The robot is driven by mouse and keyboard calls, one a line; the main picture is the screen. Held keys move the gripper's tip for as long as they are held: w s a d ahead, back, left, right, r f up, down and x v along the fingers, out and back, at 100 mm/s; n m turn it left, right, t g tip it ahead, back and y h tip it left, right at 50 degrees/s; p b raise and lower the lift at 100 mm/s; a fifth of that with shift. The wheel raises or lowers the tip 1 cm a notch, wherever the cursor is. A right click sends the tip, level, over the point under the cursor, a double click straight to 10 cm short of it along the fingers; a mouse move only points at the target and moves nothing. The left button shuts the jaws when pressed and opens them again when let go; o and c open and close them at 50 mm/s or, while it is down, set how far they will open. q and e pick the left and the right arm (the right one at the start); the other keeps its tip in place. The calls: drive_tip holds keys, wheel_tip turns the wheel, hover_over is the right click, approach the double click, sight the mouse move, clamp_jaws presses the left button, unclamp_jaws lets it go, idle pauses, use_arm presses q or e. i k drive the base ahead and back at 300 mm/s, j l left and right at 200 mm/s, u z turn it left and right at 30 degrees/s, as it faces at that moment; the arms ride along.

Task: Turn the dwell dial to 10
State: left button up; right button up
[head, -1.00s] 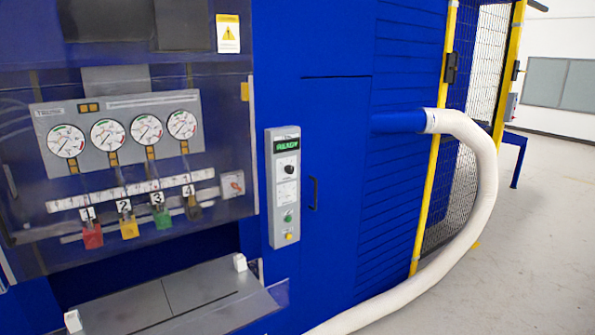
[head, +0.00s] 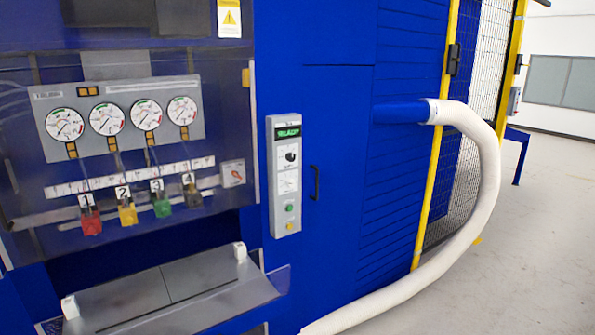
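In the head view, a narrow grey control panel (head: 285,178) is mounted upright on the blue machine front. Near its top is a lit green display (head: 288,132) that seems to read READY. Below it is a small black dial (head: 290,156) on a white scale; its setting is too small to read. A second white plate (head: 288,182) sits under the dial. A green button (head: 289,208) and a yellow button (head: 290,225) are lower on the panel. Neither of my grippers is in view, and nothing touches the panel.
Left of the panel, a clear guard covers several gauges (head: 65,124) and numbered coloured tags (head: 91,221). A grey tray (head: 205,291) juts out below. A thick white hose (head: 490,185) curves to the floor at right. Open floor (head: 535,240) lies beyond it.

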sight(290, 182)
drive_tip(key=u, duration=0.25)
drive_tip(key=i+l+u, duration=0.25)
drive_tip(key=l+u, duration=0.25)
drive_tip(key=l, duration=0.2)
drive_tip(key=i+l+u, duration=0.2)
drive_tip(key=l, duration=0.2)
drive_tip(key=k, duration=0.1)
